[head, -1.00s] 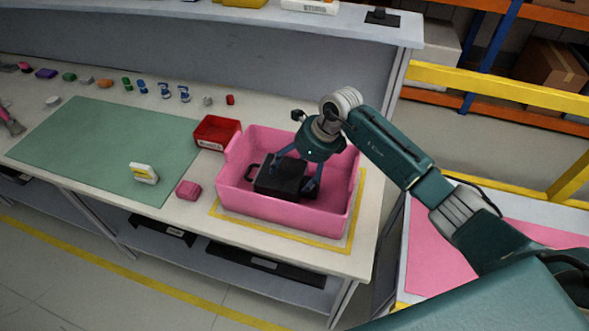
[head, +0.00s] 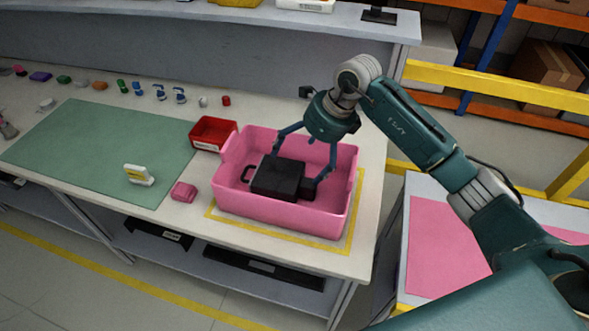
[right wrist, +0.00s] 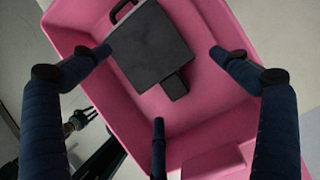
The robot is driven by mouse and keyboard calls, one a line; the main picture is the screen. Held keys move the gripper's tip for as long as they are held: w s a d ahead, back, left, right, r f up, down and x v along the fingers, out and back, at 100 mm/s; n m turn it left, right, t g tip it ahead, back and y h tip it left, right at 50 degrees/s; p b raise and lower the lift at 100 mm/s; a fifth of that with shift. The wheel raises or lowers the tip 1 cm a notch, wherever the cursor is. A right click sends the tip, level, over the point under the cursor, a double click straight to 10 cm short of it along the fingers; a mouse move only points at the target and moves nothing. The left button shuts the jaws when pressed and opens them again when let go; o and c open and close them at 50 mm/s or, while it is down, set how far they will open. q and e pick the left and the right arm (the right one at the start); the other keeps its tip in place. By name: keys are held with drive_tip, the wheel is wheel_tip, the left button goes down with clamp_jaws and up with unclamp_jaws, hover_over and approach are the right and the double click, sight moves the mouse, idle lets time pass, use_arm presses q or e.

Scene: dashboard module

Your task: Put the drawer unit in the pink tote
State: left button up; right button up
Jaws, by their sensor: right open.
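The drawer unit is a black box (head: 276,177) with a loop handle on its left. It lies inside the pink tote (head: 285,214), within the walls. A small dark block sticks out at its right end. My right gripper (head: 297,168) is open above the unit, its fingers spread to either side. In the right wrist view the unit (right wrist: 150,45) lies between the spread fingers (right wrist: 159,80), with pink floor showing around it. A small teal gripper-like shape (right wrist: 80,118) shows below the tote's edge there, possibly my left gripper; its opening is unclear.
A red bin (head: 213,134) stands left of the tote, with a pink block (head: 183,192) in front of it. Several small parts line the back. A raised shelf runs behind.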

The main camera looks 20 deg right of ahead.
drive_tip(key=shift+b+v, duration=0.35)
drive_tip(key=shift+v, duration=2)
